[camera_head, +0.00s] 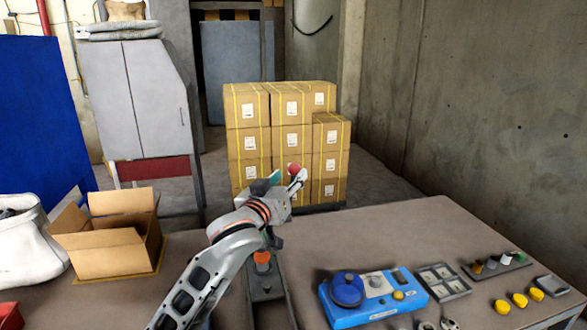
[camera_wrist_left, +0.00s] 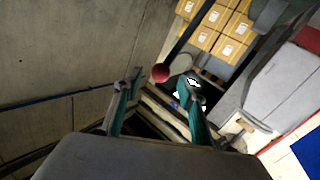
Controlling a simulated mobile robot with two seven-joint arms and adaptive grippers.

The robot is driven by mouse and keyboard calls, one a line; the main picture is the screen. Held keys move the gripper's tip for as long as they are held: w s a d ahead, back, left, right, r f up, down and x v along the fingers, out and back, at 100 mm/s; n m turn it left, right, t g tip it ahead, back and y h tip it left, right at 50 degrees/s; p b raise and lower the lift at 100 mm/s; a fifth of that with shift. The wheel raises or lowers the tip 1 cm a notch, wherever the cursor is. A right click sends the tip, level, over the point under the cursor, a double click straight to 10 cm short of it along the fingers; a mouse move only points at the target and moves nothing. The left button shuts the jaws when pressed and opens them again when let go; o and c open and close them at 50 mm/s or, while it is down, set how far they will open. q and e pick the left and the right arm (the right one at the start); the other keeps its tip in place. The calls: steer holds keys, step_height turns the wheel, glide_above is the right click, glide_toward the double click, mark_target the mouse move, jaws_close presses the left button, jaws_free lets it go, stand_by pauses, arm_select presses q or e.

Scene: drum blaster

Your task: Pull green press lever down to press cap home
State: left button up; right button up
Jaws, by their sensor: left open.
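A red ball knob (camera_head: 294,168) shows right by my left gripper (camera_head: 285,179) in the head view. In the left wrist view the red knob (camera_wrist_left: 160,73) sits at the end of a dark rod (camera_wrist_left: 185,42). It appears between or just beyond the spread teal fingertips of my left gripper (camera_wrist_left: 158,84); I cannot tell whether they touch. The gripper is open. Below my wrist in the head view stands a dark grey press base (camera_head: 267,293) with an orange-red piece (camera_head: 262,258) on it. My arm hides much of the press. My right gripper is not in view.
An open cardboard box (camera_head: 108,243) and a white bag (camera_head: 28,252) are at left. A blue toy body (camera_head: 345,318), a grey compartment tray (camera_head: 443,281) and yellow caps (camera_head: 518,300) lie at right. Stacked cartons (camera_head: 290,140) stand behind the table. The table's back right is clear.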

mark_target(292, 173)
arm_select(q)
steer(key=shift+x, duration=2.75)
steer(key=shift+a, duration=0.1)
steer(key=shift+f, duration=0.1)
jaws_close()
